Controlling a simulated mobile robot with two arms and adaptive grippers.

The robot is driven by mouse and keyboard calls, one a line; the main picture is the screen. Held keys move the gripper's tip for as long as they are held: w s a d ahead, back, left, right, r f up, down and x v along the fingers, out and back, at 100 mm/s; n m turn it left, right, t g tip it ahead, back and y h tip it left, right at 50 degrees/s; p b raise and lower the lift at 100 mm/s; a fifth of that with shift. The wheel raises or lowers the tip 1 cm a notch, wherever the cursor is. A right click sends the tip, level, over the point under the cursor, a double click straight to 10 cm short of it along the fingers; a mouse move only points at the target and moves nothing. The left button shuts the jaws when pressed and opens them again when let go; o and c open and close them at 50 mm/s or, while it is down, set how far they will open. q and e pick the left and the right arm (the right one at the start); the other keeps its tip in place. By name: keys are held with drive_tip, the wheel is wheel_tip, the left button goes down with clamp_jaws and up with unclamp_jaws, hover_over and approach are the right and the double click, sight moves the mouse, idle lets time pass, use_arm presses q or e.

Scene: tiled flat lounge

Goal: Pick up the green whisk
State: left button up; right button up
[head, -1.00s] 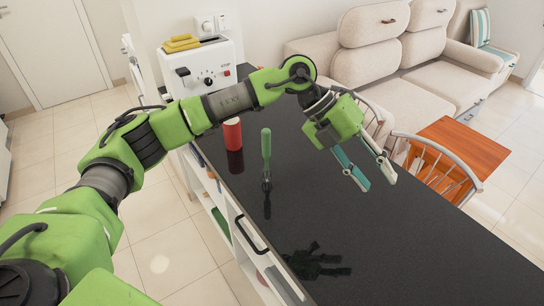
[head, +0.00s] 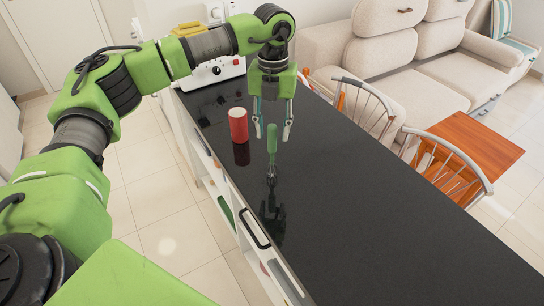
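The green whisk (head: 272,145) appears to stand upright on the black counter (head: 370,200), green handle up and wire end down, with its reflection below. My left gripper (head: 272,135) is open and points down, one finger on each side of the upper handle in the head view. Gaps show between the handle and both fingers. I cannot tell from this one view whether the fingers are level with the handle in depth. My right gripper is not in view.
A red cylinder (head: 238,125) stands on the counter just left of the whisk. A white toaster (head: 215,73) is at the far end, partly behind my arm. Chairs (head: 450,170) line the right edge. The near part of the counter is clear.

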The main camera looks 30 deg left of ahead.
sight(272, 145)
use_arm(q)
drive_tip(key=shift+s+f+p, duration=0.1)
drive_tip(key=shift+f+p, duration=0.25)
drive_tip(key=shift+f, duration=0.15)
wheel_tip(272, 145, down, 4)
drive_tip(key=shift+a+r+p, duration=0.1)
drive_tip(key=shift+r+p, duration=0.05)
drive_tip(key=shift+p, duration=0.6)
drive_tip(key=shift+f, duration=0.45)
drive_tip(key=shift+c, duration=0.4)
clamp_jaws()
